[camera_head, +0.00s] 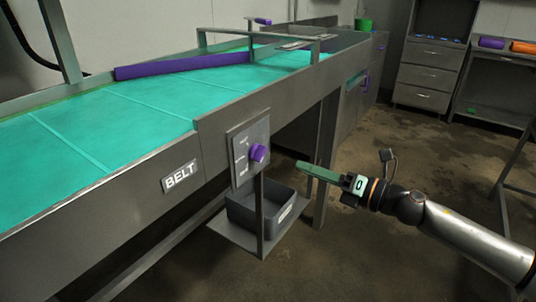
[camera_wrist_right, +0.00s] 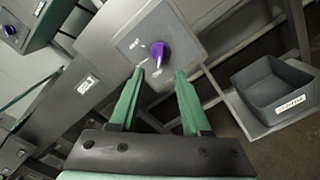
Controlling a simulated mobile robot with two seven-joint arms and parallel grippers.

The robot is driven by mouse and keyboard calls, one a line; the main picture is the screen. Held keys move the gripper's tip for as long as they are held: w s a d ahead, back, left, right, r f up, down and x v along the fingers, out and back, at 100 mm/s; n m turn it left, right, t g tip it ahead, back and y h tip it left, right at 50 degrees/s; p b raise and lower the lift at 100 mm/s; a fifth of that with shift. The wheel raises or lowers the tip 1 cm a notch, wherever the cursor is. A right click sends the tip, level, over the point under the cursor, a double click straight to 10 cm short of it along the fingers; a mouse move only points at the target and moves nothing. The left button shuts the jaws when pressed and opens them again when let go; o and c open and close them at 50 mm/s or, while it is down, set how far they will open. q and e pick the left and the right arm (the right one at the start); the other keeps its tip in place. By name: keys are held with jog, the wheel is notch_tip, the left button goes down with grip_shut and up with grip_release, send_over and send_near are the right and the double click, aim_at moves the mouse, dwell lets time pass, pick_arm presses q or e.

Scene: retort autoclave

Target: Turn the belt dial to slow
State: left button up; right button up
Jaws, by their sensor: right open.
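The belt dial is a purple knob (camera_head: 258,153) on a grey panel (camera_head: 240,166) on the side of the conveyor. It shows in the right wrist view (camera_wrist_right: 159,52) just beyond the fingertips. Small marks sit on the panel around it, too small to read. My right gripper (camera_head: 300,166) has green fingers and is to the right of the dial, pointing at it. In the right wrist view the gripper (camera_wrist_right: 160,76) is open, with its fingers apart and nothing between them; it does not appear to touch the dial. My left gripper is not in view.
The conveyor has a teal belt (camera_head: 120,110), a purple bar (camera_head: 185,66) across it and a BELT label (camera_head: 180,176). A grey bin (camera_head: 268,213) stands on a low shelf below the panel. A grey post (camera_head: 327,150) stands behind my gripper.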

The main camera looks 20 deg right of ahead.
aim_at(265, 153)
jog(key=p+x, duration=0.2)
jog(key=x, duration=0.9)
jog(key=shift+w+a, duration=0.1)
jog(key=shift+a, duration=0.05)
grip_shut()
dwell(0.3)
